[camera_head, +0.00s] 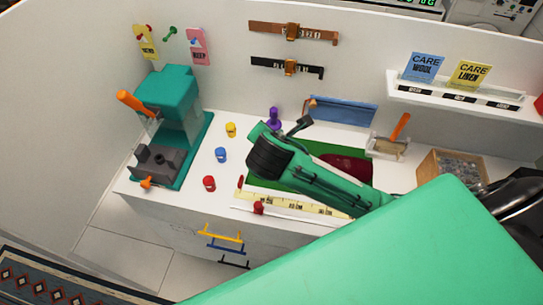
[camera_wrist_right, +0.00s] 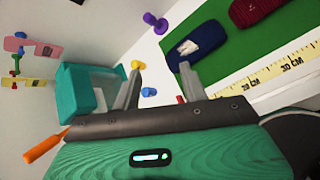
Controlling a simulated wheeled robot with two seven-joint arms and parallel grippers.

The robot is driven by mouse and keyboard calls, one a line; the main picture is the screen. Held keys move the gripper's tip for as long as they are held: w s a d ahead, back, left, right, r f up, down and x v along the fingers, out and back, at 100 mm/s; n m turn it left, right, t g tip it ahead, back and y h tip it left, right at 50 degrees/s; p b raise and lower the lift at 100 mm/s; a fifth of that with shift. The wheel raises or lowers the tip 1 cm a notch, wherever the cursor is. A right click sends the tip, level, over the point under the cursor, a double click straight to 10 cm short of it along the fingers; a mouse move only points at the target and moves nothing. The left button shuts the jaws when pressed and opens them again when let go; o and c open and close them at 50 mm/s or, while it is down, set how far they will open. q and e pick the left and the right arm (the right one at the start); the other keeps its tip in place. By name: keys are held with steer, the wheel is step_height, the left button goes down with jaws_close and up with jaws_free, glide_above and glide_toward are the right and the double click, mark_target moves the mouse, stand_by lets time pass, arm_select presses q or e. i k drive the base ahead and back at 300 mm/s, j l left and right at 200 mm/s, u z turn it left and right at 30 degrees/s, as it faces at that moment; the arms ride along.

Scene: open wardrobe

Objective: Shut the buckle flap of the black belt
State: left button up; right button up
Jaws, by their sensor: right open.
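The black belt (camera_head: 265,65) is fixed lengthwise on the white back wall, below a brown belt (camera_head: 265,31). Its brass-coloured buckle (camera_head: 290,67) is near its middle; the picture is too small to tell how its flap stands. My right arm reaches in from the right over the worktop. Its gripper is at the arm's end, below and apart from the black belt. In the right wrist view the right gripper (camera_wrist_right: 160,78) is open, its two fingers apart with nothing held. The belt is not in the wrist view. My left gripper is not in view.
A teal press (camera_head: 168,100) with an orange lever stands at the left. Coloured spools, including a blue one (camera_head: 221,155), stand on the worktop. A green mat (camera_head: 312,148) carries a dark red item (camera_head: 347,165). A shelf (camera_head: 455,97) with care cards is at the right.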

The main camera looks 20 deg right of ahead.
mark_target(290, 63)
steer(key=i+j+z, duration=0.5)
steer(key=j, duration=0.15)
steer(key=i+j+z, duration=0.25)
steer(key=j, duration=0.15)
